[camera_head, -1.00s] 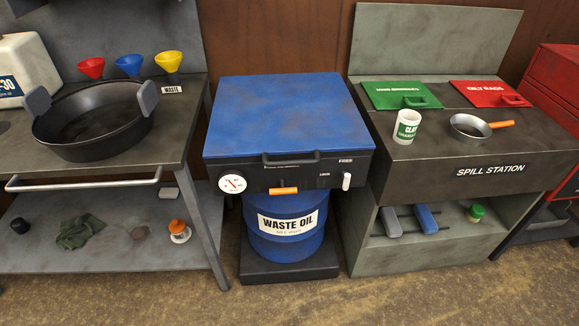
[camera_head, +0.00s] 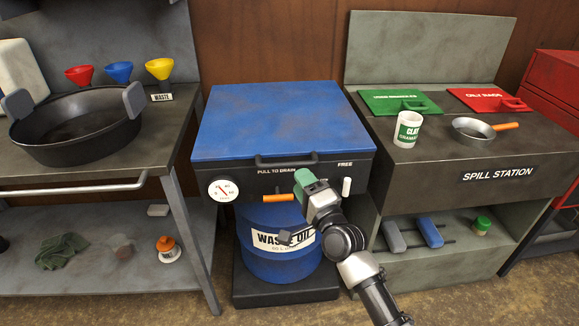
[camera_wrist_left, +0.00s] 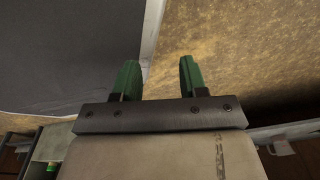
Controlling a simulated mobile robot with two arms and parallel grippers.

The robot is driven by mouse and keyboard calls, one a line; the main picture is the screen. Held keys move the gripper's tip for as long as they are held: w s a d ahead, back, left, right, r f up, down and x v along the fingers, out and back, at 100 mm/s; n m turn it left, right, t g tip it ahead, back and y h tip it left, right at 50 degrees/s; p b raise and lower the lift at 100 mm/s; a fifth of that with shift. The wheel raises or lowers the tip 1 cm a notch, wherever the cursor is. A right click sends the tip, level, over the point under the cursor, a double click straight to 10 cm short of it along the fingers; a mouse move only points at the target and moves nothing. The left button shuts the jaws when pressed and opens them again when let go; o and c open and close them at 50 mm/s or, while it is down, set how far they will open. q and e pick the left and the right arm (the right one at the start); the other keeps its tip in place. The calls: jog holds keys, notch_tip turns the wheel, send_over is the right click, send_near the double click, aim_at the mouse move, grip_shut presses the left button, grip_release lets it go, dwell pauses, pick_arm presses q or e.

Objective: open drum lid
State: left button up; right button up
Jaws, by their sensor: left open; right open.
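The blue drum lid (camera_head: 280,122) is a flat square top, shut, with a black handle (camera_head: 287,161) along its front edge. Below it, the black front panel (camera_head: 262,186) carries a gauge (camera_head: 222,189), an orange lever (camera_head: 265,197) and a white knob (camera_head: 347,186). The blue waste oil drum (camera_head: 262,262) stands underneath, its label partly hidden by my right arm. My right gripper (camera_head: 304,180) is in front of the panel, below and right of the handle's middle. My left gripper (camera_wrist_left: 160,78) shows only in the left wrist view, open and empty with green fingers apart.
A bench (camera_head: 75,185) with a black pan (camera_head: 75,130) and several funnels stands at the left. The spill station (camera_head: 440,165), with a white cup (camera_head: 407,130) and a small pan (camera_head: 470,130), stands close at the right. Brown floor lies in front.

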aim_at(290, 165)
jog(key=x, duration=0.6)
jog(key=shift+w+a+b, duration=0.15)
jog(key=shift+w+b, duration=0.2)
pick_arm(q)
jog(key=shift+w+d+r, duration=0.15)
jog(key=shift+w+r, duration=0.1)
jog(key=shift+w, duration=0.35)
jog(key=shift+w+d+r, duration=0.1)
jog(key=shift+w+r, duration=0.1)
jog(key=shift+w, duration=0.35)
pick_arm(e)
grip_shut()
